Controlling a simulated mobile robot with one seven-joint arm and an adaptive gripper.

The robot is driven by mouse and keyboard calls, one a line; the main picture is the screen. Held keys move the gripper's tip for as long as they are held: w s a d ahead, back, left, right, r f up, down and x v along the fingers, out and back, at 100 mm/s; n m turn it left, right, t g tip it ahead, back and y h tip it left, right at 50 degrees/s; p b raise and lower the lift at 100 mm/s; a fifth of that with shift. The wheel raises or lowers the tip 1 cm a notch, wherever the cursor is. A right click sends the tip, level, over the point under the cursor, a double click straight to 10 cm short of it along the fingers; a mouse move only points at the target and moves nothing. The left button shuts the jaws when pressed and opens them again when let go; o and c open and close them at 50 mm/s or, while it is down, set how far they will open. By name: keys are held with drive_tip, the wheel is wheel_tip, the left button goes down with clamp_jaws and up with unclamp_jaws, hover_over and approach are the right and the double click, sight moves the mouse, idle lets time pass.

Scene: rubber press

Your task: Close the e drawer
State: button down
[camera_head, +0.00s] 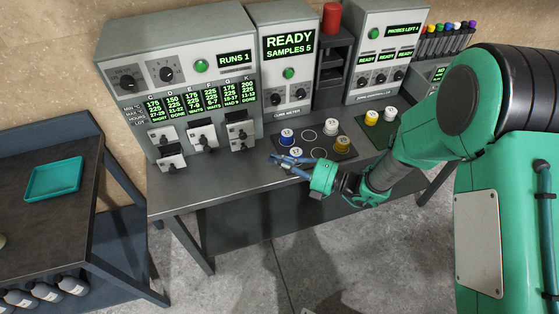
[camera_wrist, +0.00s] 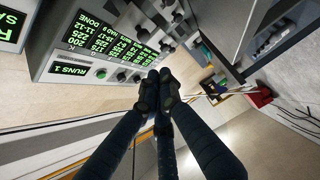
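The grey oven cabinet (camera_head: 180,77) with columns C, D, E, F, G and K stands at the left of the bench. Below its readout is a cluster of small drawers: a left pair (camera_head: 172,161), a middle front (camera_head: 203,136) and a right pair (camera_head: 240,132). Their letters are too small to read, so I cannot tell which one is E. The middle front sticks out and may hide another below it. My gripper (camera_head: 279,158) is over the bench, right of the drawers and apart from them. In the wrist view its dark fingers (camera_wrist: 157,84) come together with nothing visible between them.
A dark mat (camera_head: 318,158) with several small capped pots lies beside and under my gripper. A green mat (camera_head: 378,127) with white and yellow pots is further right. The bench front (camera_head: 175,192) is bare below the drawers. A teal tray (camera_head: 54,178) sits on a separate left table.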

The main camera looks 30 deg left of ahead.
sight(246, 130)
drive_tip(key=w+a+b, duration=0.2)
drive_tip(key=a+b, duration=0.1)
drive_tip(key=a, duration=0.7)
drive_tip(key=shift+a+f, duration=0.15)
drive_tip(key=shift+a, duration=0.25)
drive_tip(key=shift+w, duration=0.15)
drive_tip(key=shift+w+a+p, duration=0.35)
drive_tip(key=shift+a+p, duration=0.05)
drive_tip(key=shift+w+a+p, duration=1.4)
drive_tip(key=shift+w+a, duration=0.55)
drive_tip(key=shift+w, duration=0.05)
